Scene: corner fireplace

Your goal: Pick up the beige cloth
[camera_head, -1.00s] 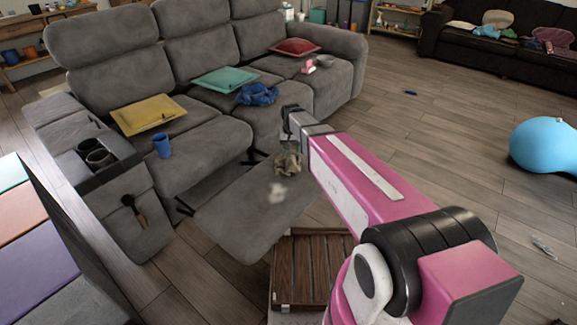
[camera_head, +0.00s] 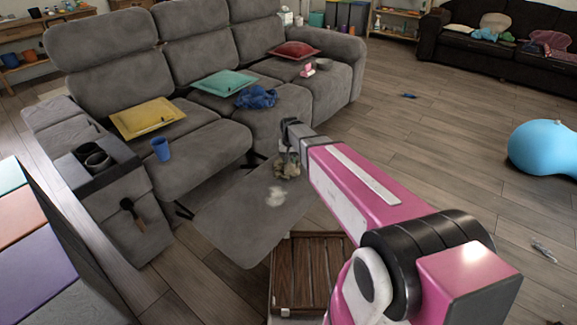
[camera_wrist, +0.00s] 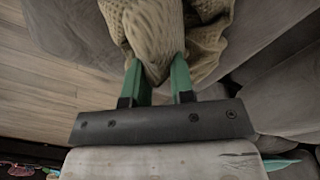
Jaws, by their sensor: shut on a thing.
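The beige cloth (camera_wrist: 155,35) is bunched between the two green fingers of my gripper (camera_wrist: 158,75) in the wrist view. It has a knitted or waffle-like texture, and its folds spread out past the fingertips on the right. In the head view the cloth (camera_head: 287,170) is a small crumpled bundle at the end of my arm, by the raised footrest of the grey sofa. My gripper (camera_head: 288,155) is shut on it. The fingers are mostly hidden in the head view. I cannot tell whether the cloth still touches the footrest.
The grey sofa (camera_head: 110,76) bears yellow (camera_head: 147,118), green (camera_head: 222,84) and red (camera_head: 294,50) cushions, a blue cloth (camera_head: 256,97) and a blue cup (camera_head: 161,149). A pale patch (camera_head: 276,197) lies on the footrest (camera_head: 235,225). A slatted wooden crate (camera_head: 308,268) stands below. Floor at right is mostly open.

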